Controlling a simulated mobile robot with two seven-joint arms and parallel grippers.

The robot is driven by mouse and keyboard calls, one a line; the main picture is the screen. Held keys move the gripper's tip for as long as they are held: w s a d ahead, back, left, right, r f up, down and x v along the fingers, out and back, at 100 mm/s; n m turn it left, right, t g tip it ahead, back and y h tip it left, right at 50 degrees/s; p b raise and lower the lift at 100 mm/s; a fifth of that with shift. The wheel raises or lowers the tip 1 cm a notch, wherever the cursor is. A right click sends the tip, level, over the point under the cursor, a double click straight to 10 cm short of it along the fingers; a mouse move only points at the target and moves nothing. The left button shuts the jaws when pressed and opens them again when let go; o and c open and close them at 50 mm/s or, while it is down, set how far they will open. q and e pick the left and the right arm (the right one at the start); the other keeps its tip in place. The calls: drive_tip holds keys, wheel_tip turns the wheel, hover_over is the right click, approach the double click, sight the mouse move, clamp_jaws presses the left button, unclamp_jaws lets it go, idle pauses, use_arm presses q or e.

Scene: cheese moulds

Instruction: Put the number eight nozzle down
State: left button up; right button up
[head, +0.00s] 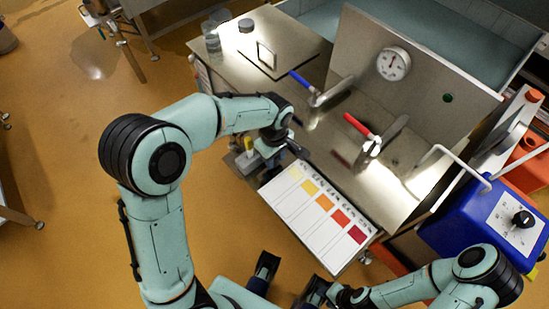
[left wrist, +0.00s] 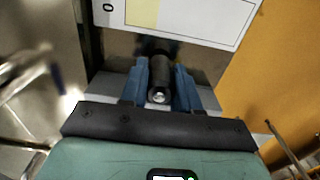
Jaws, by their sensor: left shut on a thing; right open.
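My left gripper (left wrist: 160,90) is shut on a dark cylindrical nozzle (left wrist: 160,72), which sits between its two blue fingers with a bright round end facing the camera. No number can be read on it. In the head view my left gripper (head: 271,154) is beside the near left corner of the colour card and partly hidden by its own wrist; the nozzle cannot be made out there. Whether the nozzle touches the grey surface (left wrist: 208,96) around it cannot be told. My right gripper (head: 290,279) is open and empty at the bottom of the head view.
A white card (head: 290,199) with yellow-to-red swatches lies along the bench's front; it also shows in the left wrist view (left wrist: 200,20). Behind it are blue-handled (head: 300,79) and red-handled (head: 358,125) valves and a gauge panel (head: 357,52). A blue box (head: 482,222) stands right.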

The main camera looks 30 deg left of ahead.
use_arm(q)
drive_tip(key=shift+f, duration=0.4)
drive_tip(key=shift+f, duration=0.1)
drive_tip(key=o, duration=1)
